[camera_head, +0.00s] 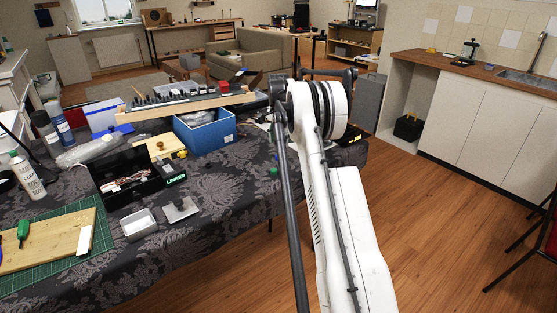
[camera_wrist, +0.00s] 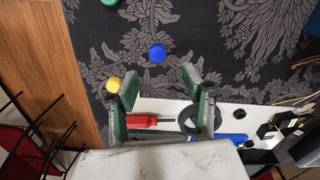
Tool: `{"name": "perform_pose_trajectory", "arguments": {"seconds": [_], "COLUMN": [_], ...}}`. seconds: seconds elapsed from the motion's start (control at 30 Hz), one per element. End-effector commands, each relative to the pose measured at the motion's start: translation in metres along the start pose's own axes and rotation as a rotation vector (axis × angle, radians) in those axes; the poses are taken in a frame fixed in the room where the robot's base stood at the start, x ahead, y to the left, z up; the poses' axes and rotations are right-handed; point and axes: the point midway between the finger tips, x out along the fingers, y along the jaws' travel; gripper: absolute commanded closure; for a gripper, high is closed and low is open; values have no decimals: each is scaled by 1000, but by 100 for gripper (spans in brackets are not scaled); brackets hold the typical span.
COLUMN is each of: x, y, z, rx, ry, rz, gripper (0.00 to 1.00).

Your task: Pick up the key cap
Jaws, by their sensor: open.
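My gripper (camera_wrist: 169,88) is open, its two green fingers apart with nothing seen between the tips. A small round blue cap (camera_wrist: 157,53) lies on the dark patterned cloth, just beyond the gap between the fingertips in the wrist view. A yellow cap (camera_wrist: 113,85) is beside the left fingertip; whether they touch is unclear. A green cap (camera_wrist: 110,2) is cut by the top edge; a small green piece (camera_head: 273,171) also shows on the cloth in the head view. I cannot tell which cap is the key cap. In the head view my arm hides the gripper.
A red screwdriver (camera_wrist: 142,121) and a black ring (camera_wrist: 190,113) lie on a white surface (camera_wrist: 233,121) near the fingers. Coloured wires (camera_wrist: 302,100) are at the right. A blue box (camera_head: 205,133) and black toolbox (camera_head: 128,179) stand on the table. Wooden floor (camera_wrist: 62,70) lies left of the cloth.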

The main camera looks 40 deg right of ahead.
Motion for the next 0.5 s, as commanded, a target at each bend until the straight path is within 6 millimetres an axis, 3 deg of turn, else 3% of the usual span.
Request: {"name": "perform_pose_trajectory", "arguments": {"seconds": [0.1,0.37,0.5], "x": [14,26,44], "y": [0,1,3], "z": [0,1,3], "rx": [0,-1,-1], "ry": [0,0,0], "rz": [0,0,0], "gripper": [56,56,56]}}
